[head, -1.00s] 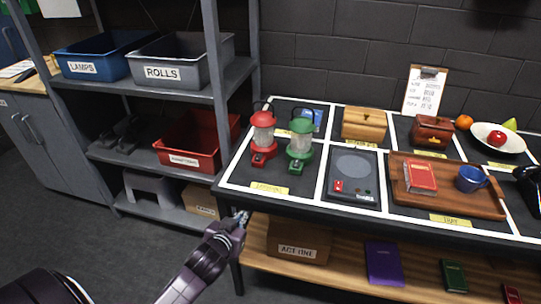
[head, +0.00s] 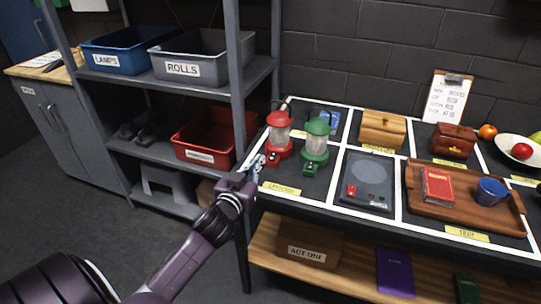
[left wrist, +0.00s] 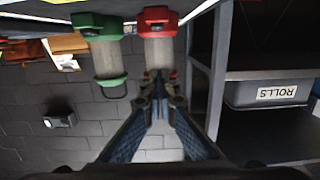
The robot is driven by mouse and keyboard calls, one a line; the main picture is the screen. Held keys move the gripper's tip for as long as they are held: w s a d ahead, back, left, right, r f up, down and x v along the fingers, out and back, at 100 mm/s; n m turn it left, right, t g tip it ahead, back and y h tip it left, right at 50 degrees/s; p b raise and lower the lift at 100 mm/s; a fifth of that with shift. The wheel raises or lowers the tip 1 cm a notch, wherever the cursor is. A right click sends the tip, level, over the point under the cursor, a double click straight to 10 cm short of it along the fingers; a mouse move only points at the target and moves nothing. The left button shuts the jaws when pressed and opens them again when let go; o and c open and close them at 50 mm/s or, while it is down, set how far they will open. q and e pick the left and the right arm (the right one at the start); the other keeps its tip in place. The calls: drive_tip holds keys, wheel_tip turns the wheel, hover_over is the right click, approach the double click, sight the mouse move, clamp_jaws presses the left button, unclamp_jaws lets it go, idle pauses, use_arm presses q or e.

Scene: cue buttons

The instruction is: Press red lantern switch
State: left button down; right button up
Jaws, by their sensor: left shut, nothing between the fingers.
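The red lantern (head: 279,136) stands upright on the table's left front section, with its red base and switch facing front. The left wrist view shows it upside down (left wrist: 158,22), just past the fingertips. My left gripper (head: 256,165) is shut and empty, just left of and in front of the red lantern's base. In the left wrist view its fingers (left wrist: 158,85) come together below the lantern in the picture. I cannot tell whether the fingertips touch it. The green lantern (head: 316,144) stands right beside the red one. My right gripper is not in view.
A grey shelf (head: 236,90) with bins stands close left of the table. A grey device with buttons (head: 366,182) and a wooden tray (head: 480,217) lie to the right. A yellow label (head: 280,188) lies in front of the lanterns.

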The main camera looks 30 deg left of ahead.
use_arm(q)
hover_over(273, 157)
drive_tip(key=s, duration=0.2)
drive_tip(key=shift+f+p, duration=0.3)
drive_tip(key=shift+f, duration=0.15)
wheel_tip(273, 157, down, 3)
drive_tip(key=shift+w+r, duration=0.1)
drive_tip(key=shift+w, duration=0.05)
drive_tip(key=shift+w+f+b, duration=0.1)
drive_tip(key=shift+f+b, duration=0.2)
drive_tip(key=shift+f, duration=0.35)
